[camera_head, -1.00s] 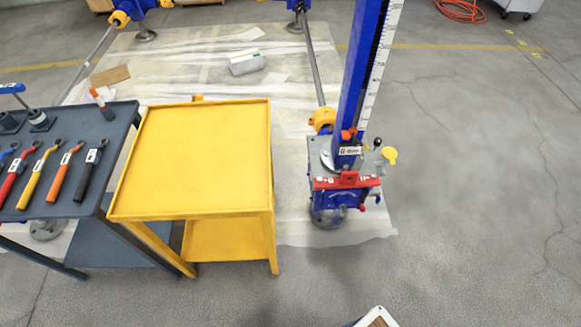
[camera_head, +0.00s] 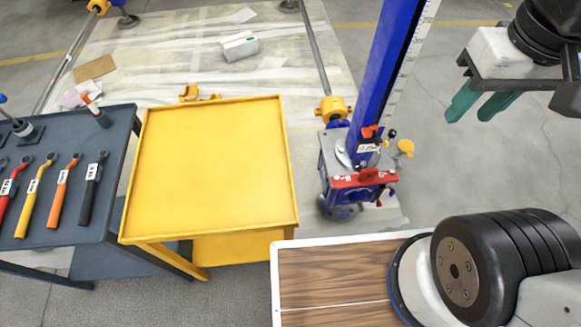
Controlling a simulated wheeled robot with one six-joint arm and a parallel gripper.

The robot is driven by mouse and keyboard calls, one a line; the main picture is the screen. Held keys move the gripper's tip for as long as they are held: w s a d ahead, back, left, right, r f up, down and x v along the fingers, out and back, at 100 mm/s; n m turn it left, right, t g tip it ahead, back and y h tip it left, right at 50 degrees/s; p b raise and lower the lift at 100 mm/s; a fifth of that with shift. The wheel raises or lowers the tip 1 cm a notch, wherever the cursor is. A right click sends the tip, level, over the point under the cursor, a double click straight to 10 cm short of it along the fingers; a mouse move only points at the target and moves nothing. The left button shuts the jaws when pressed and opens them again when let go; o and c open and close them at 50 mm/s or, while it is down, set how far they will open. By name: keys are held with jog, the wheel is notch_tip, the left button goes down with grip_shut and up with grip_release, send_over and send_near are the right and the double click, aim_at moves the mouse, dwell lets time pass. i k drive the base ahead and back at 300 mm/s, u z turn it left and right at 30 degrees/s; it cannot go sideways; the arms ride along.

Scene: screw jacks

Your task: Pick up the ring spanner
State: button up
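Several spanners with coloured handles lie side by side on the dark grey table at the left: a red spanner (camera_head: 12,190), a yellow spanner (camera_head: 34,197), an orange spanner (camera_head: 63,190) and a black spanner (camera_head: 91,191). Each has a white label on its handle and a rounded end pointing away. I cannot tell which one the task means. My gripper (camera_head: 468,117) is at the upper right, in the air and far from the spanners. Its two green fingers are apart with nothing between them.
The dark table (camera_head: 125,140) also holds an orange-tipped bottle (camera_head: 97,112). An empty yellow trolley (camera_head: 210,165) stands right of it. A blue screw jack column (camera_head: 385,75) with its grey base stands between the trolley and my gripper. Bare floor lies at the right.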

aim_at(23, 224)
jog(key=u, duration=0.1)
jog(key=i, duration=0.1)
jog(key=u, duration=1.95)
jog(key=k, duration=0.65)
jog(key=u, duration=0.7)
jog(key=i, duration=0.75)
jog(key=u, duration=0.75)
jog(key=i, duration=1.7)
jog(key=z, duration=0.75)
